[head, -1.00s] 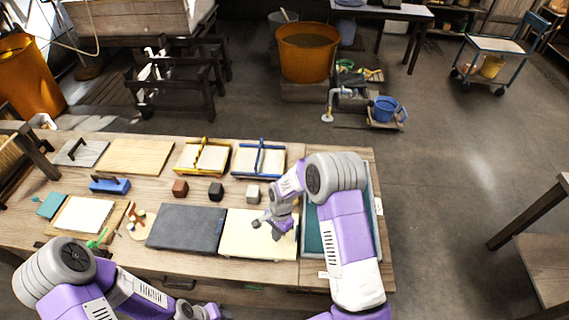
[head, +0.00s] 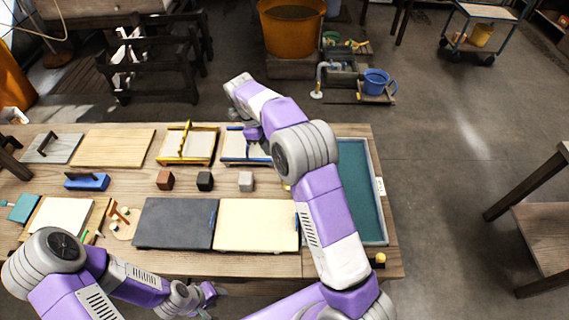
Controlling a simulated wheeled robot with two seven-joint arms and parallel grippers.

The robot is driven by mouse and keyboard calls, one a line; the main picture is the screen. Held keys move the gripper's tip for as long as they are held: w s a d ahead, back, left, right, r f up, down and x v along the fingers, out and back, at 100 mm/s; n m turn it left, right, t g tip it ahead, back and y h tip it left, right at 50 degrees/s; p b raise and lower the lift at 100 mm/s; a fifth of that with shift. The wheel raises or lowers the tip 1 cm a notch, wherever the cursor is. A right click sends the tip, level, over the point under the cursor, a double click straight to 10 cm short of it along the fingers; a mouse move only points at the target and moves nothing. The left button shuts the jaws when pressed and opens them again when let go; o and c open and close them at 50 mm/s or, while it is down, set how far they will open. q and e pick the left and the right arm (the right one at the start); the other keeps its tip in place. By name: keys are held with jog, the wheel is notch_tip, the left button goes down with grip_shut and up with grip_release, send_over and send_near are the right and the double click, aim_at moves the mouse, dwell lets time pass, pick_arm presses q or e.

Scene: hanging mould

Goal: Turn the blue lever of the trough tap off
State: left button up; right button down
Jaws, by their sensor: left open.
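A pale bent pipe (head: 319,78), which may be the trough tap, stands on the floor beyond the bench, beside a low grey trough-like box (head: 340,79). I cannot make out a blue lever on it at this size. My left gripper (head: 211,293) is open and empty at the front edge of the bench, far from the pipe. My right arm reaches over the bench, and its wrist (head: 240,86) is above the back edge, left of the pipe and apart from it. The right gripper's fingers are not clear.
The wooden bench (head: 180,263) carries boards, small blocks, framed moulds and a teal-bottomed tray (head: 381,227). Beyond it stand an orange tub (head: 290,36) and a blue bucket (head: 376,82). A trolley (head: 487,12) is at the far right.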

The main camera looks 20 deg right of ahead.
jog(key=s+d+f, duration=0.3)
jog(key=d+f, duration=0.1)
jog(key=f, duration=0.2)
jog(key=shift+s, duration=0.4)
jog(key=shift+s+d+n+b, duration=0.25)
jog(key=shift+n+b, duration=0.25)
jog(key=shift+n, duration=0.2)
jog(key=n, duration=0.1)
jog(key=d+n+t+b, duration=0.1)
jog(key=n, duration=0.1)
jog(key=shift+s+d+h, duration=0.3)
jog(key=shift+s+h, duration=0.05)
jog(key=shift+h, duration=0.05)
jog(key=shift+d+b, duration=0.2)
jog(key=shift+b, duration=0.15)
jog(key=shift+s+d, duration=0.1)
jog(key=shift+d, duration=0.05)
